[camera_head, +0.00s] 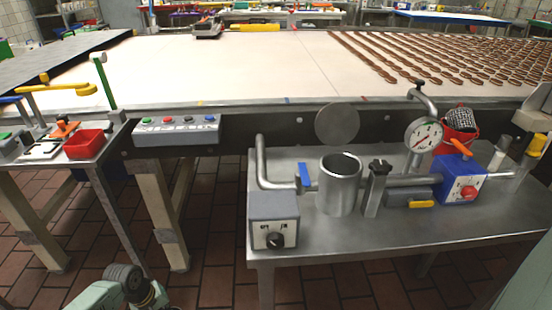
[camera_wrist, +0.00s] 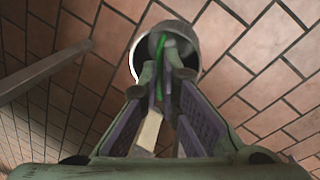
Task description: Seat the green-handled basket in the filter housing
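The filter housing (camera_head: 340,190) is an upright, open-topped metal cylinder on the grey steel table. A round metal lid (camera_head: 337,123) is tilted up behind it. In the wrist view, my gripper (camera_wrist: 167,75) has its fingers closed together on a thin green handle (camera_wrist: 160,48). The handle belongs to a round, pale-rimmed basket (camera_wrist: 196,36), which hangs over the brick floor. The fingers hide part of the basket. In the head view only part of my arm shows at the bottom left; the held basket is not seen there.
Around the housing stand a clamp post (camera_head: 376,188), a pressure gauge (camera_head: 424,135), a blue box (camera_head: 459,179) and a grey switch box (camera_head: 273,220). A red bucket (camera_head: 456,138) holds a mesh item. Open floor separates the tables.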

